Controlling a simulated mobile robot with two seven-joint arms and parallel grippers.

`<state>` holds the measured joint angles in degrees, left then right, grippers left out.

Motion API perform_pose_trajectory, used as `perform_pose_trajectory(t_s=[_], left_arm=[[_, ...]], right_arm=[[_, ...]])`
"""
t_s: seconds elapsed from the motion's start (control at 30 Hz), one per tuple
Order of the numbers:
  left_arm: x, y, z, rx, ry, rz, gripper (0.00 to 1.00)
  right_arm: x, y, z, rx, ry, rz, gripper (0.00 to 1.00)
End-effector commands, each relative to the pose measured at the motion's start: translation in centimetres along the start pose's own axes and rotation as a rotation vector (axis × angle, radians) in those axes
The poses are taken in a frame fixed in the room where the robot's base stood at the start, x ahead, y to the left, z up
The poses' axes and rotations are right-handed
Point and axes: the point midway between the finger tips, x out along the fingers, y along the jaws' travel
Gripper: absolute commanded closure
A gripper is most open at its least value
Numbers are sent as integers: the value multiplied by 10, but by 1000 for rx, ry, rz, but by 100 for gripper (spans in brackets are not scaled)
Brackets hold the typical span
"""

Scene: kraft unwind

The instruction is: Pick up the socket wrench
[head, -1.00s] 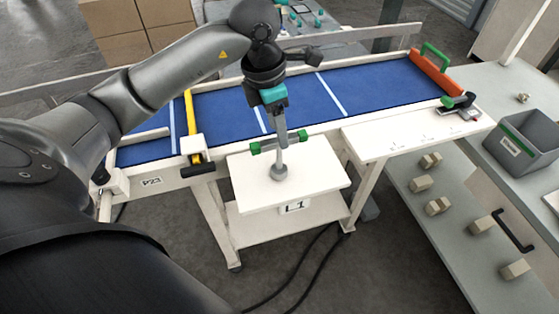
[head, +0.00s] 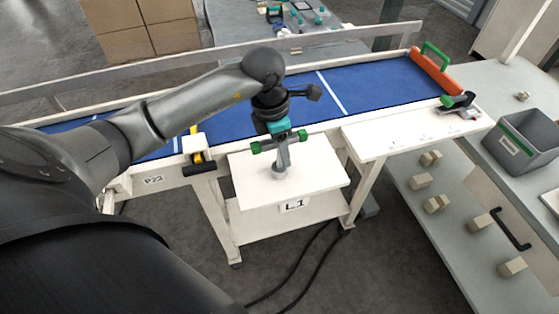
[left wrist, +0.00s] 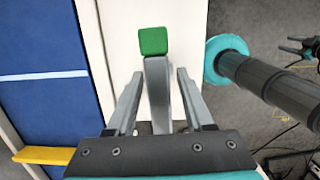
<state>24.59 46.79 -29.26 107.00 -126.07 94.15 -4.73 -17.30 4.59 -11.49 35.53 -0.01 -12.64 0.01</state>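The socket wrench (head: 279,170) stands upright on the white stand marked L1, its round grey foot on the top and its green-ended crossbar above. In the left wrist view its green end (left wrist: 153,41) and grey bar (left wrist: 158,85) show. My left gripper (head: 282,141) is over the wrench from above. In the left wrist view my left gripper (left wrist: 158,88) is open, one finger on each side of the grey bar, with gaps visible. The gripper partly hides the wrench's upper part. My right gripper is not seen in the head view.
The white stand (head: 328,176) is close before the blue conveyor bed (head: 380,85). A yellow-and-black clamp (head: 198,160) is on the bed's front edge at left. A side table (head: 400,131) holds a green-and-black tool (head: 459,103). A grey bin (head: 525,140) is at right.

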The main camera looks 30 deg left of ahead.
Motion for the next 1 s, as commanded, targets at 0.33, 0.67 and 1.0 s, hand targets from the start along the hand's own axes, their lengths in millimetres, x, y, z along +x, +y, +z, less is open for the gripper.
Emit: perform_pose_trajectory(t_s=[0.33, 0.67, 1.0], left_arm=[[-1, 0, 0, 0, 0, 0, 88], [-1, 0, 0, 0, -1, 1, 100], [-3, 1, 1, 0, -3, 2, 100]], right_arm=[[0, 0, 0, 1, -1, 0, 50], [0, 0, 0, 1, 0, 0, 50], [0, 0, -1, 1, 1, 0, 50]])
